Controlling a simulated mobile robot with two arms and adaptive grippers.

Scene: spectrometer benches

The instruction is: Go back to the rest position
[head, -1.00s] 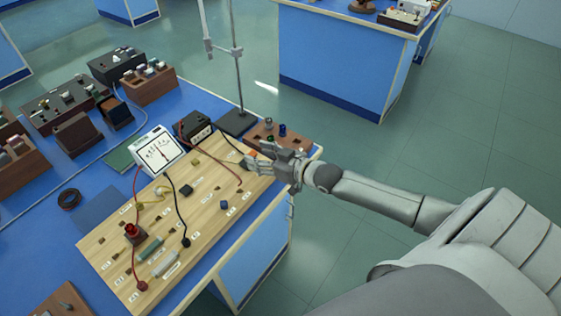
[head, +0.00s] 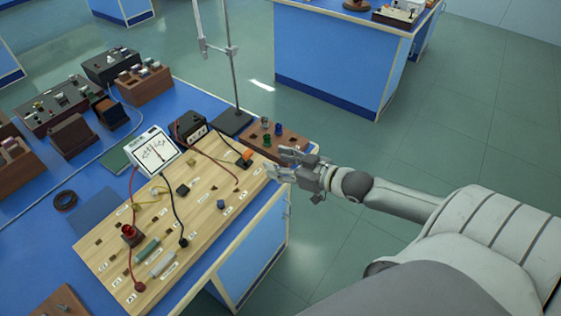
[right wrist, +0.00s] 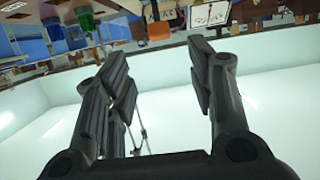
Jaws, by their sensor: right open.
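My right gripper (head: 285,166) is open and empty in the head view, just past the right edge of the wooden circuit board (head: 208,225). In the right wrist view its two fingers (right wrist: 165,85) stand apart with nothing between them. An orange-topped block (head: 246,155) is at the board's far right corner, apart from the fingers. A white-faced meter (head: 153,152) stands at the board's far edge with red and black leads. My left gripper is not in view.
A brown block (head: 262,146) with green and blue pieces stands close beyond my right gripper. A metal stand (head: 236,85) rises behind it. Several dark instruments (head: 65,105) fill the table's left side. Open floor (head: 465,110) lies to the right, with another blue bench (head: 335,60) behind.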

